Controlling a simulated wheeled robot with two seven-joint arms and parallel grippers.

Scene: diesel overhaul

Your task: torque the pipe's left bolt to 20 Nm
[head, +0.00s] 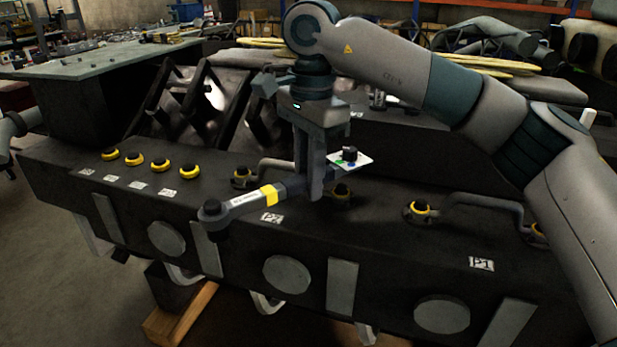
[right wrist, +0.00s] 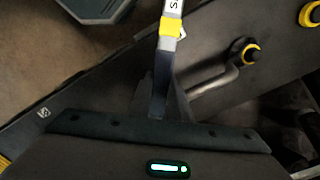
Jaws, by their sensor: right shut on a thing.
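My right gripper (head: 312,192) is shut on a torque wrench (head: 240,201) with a yellow band and holds it above the dark engine block. The wrench's head and black socket point left, near the block's front edge and apart from any bolt. The wrench also shows in the right wrist view (right wrist: 170,30). The pipe (head: 290,164) by the P2 label has a yellow-ringed left bolt (head: 242,174) behind the wrench and a right bolt (head: 342,191) beside the gripper. A second pipe (head: 480,201), by the P1 label, has its left bolt (head: 419,209) further right. My left gripper is out of view.
Several yellow-ringed bolts (head: 160,164) stand in a row on the block (head: 230,185) at left. A white plate (head: 350,161) with a black knob shows behind the gripper. Dark metal frames (head: 190,100) stand behind the block. A grey table (head: 100,58) is at back left.

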